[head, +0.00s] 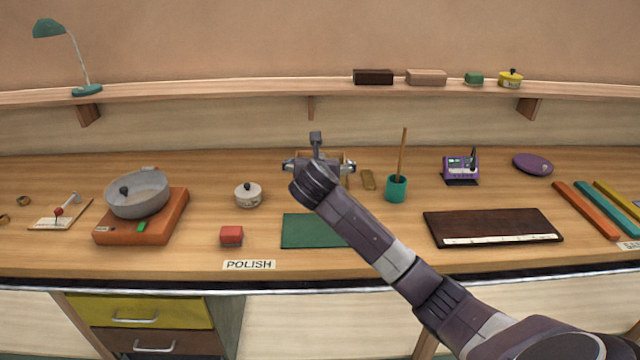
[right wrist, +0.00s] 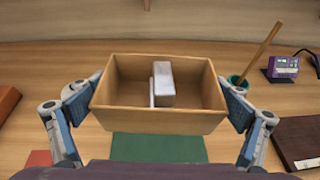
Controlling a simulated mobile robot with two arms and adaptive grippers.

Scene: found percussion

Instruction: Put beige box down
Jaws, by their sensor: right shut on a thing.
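The beige box (right wrist: 150,121) is an open-topped wooden box, upright and level in the right wrist view. A pale grey block (right wrist: 163,84) stands inside it. My right gripper (right wrist: 160,106) is shut on the box, one finger against each end. In the head view my right gripper (head: 319,168) hides most of the box (head: 341,156), just behind the green mat (head: 296,231). I cannot tell whether the box's underside touches the bench. My left gripper is in neither view.
A lidded white pot (head: 248,195) is to the left. A red block (head: 231,236) and dark board (head: 492,226) flank the mat. A shelf (head: 230,92) runs behind.

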